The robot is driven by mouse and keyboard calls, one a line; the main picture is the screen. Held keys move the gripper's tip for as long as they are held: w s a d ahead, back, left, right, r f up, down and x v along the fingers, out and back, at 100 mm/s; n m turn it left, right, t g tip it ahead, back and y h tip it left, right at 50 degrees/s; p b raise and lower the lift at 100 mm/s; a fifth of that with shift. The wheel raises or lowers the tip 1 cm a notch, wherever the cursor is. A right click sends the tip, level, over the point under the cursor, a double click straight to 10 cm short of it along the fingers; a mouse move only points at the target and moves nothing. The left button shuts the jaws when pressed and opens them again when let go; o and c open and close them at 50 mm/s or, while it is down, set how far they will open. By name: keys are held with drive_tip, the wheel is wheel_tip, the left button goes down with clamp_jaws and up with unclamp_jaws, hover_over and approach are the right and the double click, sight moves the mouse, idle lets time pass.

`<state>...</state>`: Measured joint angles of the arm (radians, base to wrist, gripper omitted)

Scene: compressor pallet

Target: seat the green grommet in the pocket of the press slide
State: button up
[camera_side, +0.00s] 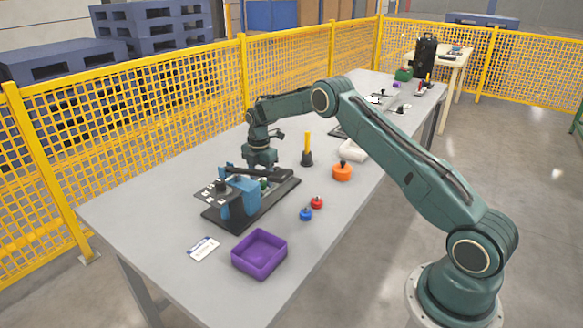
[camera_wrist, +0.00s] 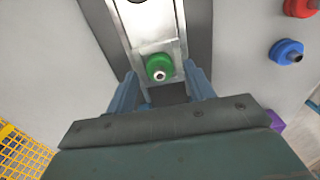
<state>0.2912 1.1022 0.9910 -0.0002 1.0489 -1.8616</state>
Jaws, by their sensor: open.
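The green grommet (camera_wrist: 159,67), with a pale metal tip, stands on a light metal plate of the press slide (camera_wrist: 153,25) in the wrist view. The plate's pocket is hidden under it, and I cannot tell how deep it sits. In the side view the grommet (camera_side: 264,184) is partly hidden beneath my gripper (camera_side: 262,172). The blue press (camera_side: 240,192) stands beside it on a dark base. My gripper is open and empty above the slide. In the wrist view the blue parts flanking the grommet may be fingers or press. Contact cannot be told.
A red grommet (camera_side: 316,202) and a blue one (camera_side: 306,214) lie right of the base. A purple tray (camera_side: 259,254) and white card (camera_side: 203,249) are nearer. An orange part (camera_side: 342,171), yellow rod (camera_side: 307,142) and white part (camera_side: 353,149) stand behind. Yellow fencing (camera_side: 180,120) lines the left.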

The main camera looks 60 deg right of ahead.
wheel_tip(320, 180, up, 12)
idle(0.6)
drive_tip(key=shift+r, duration=0.1)
idle(0.4)
drive_tip(key=s+a+r+m+t, duration=0.1)
drive_tip(key=s+a+r+m, duration=0.4)
drive_tip(key=s+r, duration=0.45)
drive_tip(key=s+a+r+m+t, duration=0.2)
drive_tip(key=s+a+r+m, duration=0.2)
drive_tip(key=s+a+r, duration=0.5)
drive_tip(key=s+a+f+m+t, duration=0.1)
drive_tip(key=s+m, duration=0.3)
drive_tip(key=s, duration=0.8)
drive_tip(key=s+a+f+m+t, duration=0.1)
drive_tip(key=s+m, duration=0.4)
drive_tip(key=s, duration=0.6)
drive_tip(key=shift+s+a+f+t, duration=0.35)
drive_tip(key=shift+a+f, duration=0.2)
drive_tip(key=shift+a, duration=0.45)
